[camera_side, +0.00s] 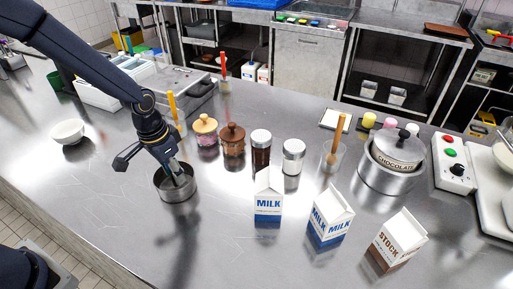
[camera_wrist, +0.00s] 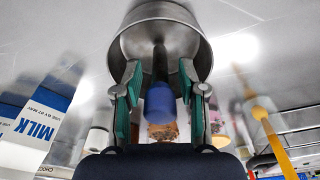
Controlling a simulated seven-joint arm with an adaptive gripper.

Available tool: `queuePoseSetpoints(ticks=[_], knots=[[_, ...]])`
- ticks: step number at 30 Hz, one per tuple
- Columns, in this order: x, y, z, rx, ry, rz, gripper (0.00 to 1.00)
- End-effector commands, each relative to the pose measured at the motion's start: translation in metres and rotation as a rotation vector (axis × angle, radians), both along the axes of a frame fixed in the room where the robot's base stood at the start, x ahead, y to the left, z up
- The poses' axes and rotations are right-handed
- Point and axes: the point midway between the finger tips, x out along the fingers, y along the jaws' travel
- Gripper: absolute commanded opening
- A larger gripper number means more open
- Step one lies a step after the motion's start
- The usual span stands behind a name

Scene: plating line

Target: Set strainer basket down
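The strainer basket (camera_side: 176,192), a round grey metal vessel, is at the centre left of the counter in the side view and appears to rest on it. In the wrist view the basket (camera_wrist: 128,45) fills the top middle. A dark upright handle (camera_wrist: 160,65) with a blue end rises from its middle. My gripper (camera_wrist: 160,68) has its green-padded fingers on either side of the handle, with visible gaps between pads and handle. The fingertips overlap the near rim; whether they touch it I cannot tell. In the side view my gripper (camera_side: 177,174) reaches down into the basket.
Milk cartons (camera_side: 268,195) and a stock carton (camera_side: 398,240) stand to the right. Lidded jars (camera_side: 206,132) stand behind the basket. A chocolate pot (camera_side: 395,165) is farther right, and a white bowl (camera_side: 68,132) is at left. The counter in front of the basket is clear.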

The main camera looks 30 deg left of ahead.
Motion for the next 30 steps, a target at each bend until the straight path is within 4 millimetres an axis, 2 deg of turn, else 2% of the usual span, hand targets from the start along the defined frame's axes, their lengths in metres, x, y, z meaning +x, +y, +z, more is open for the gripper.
queuePoseSetpoints(ticks=[10, 14, 24, 30], knots=[[0.0, 0.0, 0.001, 0.0, -0.001, 0.0, 0.49], [0.0, 0.0, 0.012, 0.0, -0.003, 0.0, 0.49], [-0.008, 0.003, 0.086, -0.001, -0.007, 0.0, 0.49], [-0.012, 0.004, 0.115, 0.0, -0.003, 0.0, 0.49]])
